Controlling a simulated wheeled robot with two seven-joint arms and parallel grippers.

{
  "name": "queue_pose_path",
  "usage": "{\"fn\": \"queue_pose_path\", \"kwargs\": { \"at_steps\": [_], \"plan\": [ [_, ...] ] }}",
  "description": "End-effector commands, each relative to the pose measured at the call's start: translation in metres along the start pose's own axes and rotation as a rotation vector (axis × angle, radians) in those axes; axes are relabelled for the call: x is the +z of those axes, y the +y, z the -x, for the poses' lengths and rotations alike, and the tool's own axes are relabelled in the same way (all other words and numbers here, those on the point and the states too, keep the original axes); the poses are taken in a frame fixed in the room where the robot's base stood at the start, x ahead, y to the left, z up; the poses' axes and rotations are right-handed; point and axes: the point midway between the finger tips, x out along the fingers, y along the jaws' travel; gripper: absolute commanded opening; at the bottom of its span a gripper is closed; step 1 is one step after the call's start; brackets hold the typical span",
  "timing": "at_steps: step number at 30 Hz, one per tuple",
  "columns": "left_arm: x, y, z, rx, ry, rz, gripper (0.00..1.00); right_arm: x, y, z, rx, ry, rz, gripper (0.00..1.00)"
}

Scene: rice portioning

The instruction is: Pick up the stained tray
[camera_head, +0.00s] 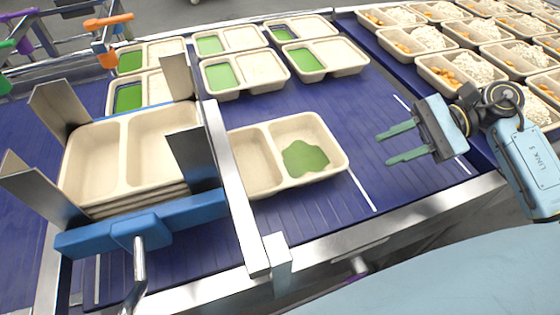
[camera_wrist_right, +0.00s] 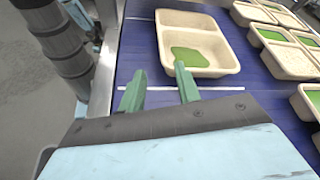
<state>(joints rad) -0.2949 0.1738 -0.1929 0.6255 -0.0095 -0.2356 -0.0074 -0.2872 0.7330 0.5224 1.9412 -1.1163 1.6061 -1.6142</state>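The stained tray (camera_head: 327,166) is a beige two-compartment tray on the blue conveyor, just right of the metal rail. An irregular green stain (camera_head: 304,158) covers part of its right compartment. In the right wrist view, the tray (camera_wrist_right: 228,50) lies just ahead of the fingertips with its green patch nearest. My right gripper (camera_head: 383,149) is to the right of the tray, its two green fingers apart and pointing at it, with nothing between them. The fingers also show in the right wrist view (camera_wrist_right: 158,82). A gap remains between fingers and tray in the head view. My left gripper is not seen.
A stack of empty trays (camera_head: 82,177) stands in a metal-plated holder with a blue front bar (camera_head: 190,212) at left. A metal rail (camera_head: 232,190) separates it from the stained tray. Trays with neat green fill (camera_head: 305,75) sit behind; rice trays (camera_head: 440,62) fill the far right belt.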

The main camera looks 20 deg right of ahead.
Motion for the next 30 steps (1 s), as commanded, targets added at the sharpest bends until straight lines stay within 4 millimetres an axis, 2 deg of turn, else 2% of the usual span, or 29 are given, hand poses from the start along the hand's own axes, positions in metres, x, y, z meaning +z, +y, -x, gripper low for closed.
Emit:
{"fn": "queue_pose_path", "kwargs": {
  "at_steps": [5,9,17,25,30],
  "plan": [
    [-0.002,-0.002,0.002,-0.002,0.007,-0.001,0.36,0.001,0.0,-0.033,0.001,-0.004,0.001,0.33],
    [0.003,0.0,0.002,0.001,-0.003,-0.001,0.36,0.001,-0.001,-0.058,0.001,-0.003,0.002,0.33],
    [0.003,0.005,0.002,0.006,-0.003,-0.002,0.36,0.0,-0.001,-0.08,0.0,-0.001,0.001,0.33],
    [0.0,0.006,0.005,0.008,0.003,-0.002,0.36,-0.004,-0.002,-0.117,-0.002,-0.004,0.0,0.33],
    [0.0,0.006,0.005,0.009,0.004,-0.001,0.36,-0.005,-0.002,-0.128,0.0,-0.001,0.0,0.33]
  ]
}}
